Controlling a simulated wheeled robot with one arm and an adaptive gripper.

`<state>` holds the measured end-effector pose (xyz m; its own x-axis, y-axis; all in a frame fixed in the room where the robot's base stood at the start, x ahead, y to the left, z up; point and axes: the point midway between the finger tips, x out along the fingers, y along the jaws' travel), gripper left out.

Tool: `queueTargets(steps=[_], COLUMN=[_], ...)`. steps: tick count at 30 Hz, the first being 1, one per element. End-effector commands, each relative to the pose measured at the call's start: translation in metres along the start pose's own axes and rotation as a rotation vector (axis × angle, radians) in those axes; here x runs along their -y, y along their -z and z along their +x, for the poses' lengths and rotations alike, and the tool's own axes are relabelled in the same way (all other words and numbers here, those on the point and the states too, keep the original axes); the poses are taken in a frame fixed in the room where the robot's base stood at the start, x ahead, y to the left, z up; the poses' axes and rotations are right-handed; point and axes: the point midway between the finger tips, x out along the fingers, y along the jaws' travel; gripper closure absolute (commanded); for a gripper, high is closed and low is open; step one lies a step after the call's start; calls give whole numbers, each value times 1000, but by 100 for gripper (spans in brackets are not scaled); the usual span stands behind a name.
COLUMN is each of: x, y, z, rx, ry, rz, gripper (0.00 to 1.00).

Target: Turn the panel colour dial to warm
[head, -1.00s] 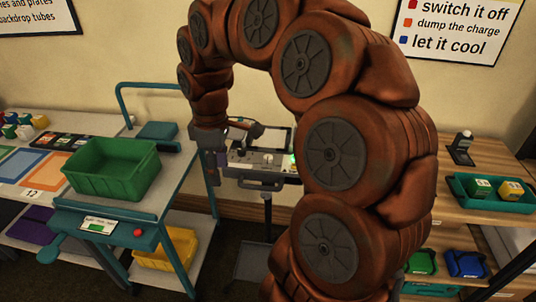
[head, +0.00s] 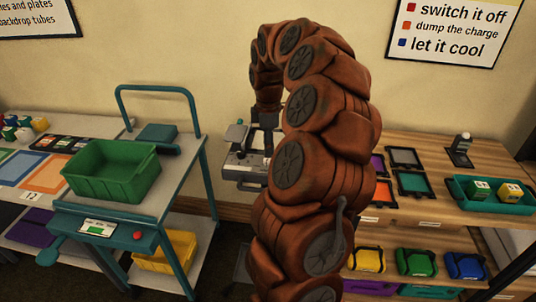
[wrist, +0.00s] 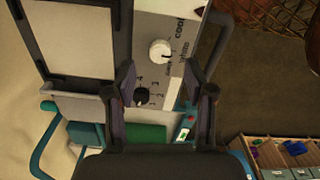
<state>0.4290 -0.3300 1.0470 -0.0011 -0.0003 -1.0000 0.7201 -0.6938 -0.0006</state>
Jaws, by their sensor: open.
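The grey light panel (head: 238,166) stands behind my arm in the head view, partly hidden by it. In the wrist view its control strip (wrist: 173,85) carries a white dial (wrist: 160,51) with printed labels beside it, one reading "cool". Which label the dial points to is too small to tell. A black knob (wrist: 141,97) sits lower on the same strip. My gripper (wrist: 166,88) is open and empty, its fingers apart over the strip, with the white dial beyond the fingertips. In the head view my gripper (head: 264,140) is above the panel.
A teal cart (head: 190,215) with a green crate (head: 112,172) stands left of the panel. At right, a wooden shelf (head: 440,225) holds trays and bins. A pale framed plate (wrist: 80,35) adjoins the control strip.

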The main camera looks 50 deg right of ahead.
Motion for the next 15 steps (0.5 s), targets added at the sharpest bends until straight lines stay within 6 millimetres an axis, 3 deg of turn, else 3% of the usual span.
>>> queueTargets(steps=[9,15], x=[1,1], y=[0,1], z=[37,45], rx=[0,-1], ry=[3,1], rz=[0,1], gripper=[46,46])
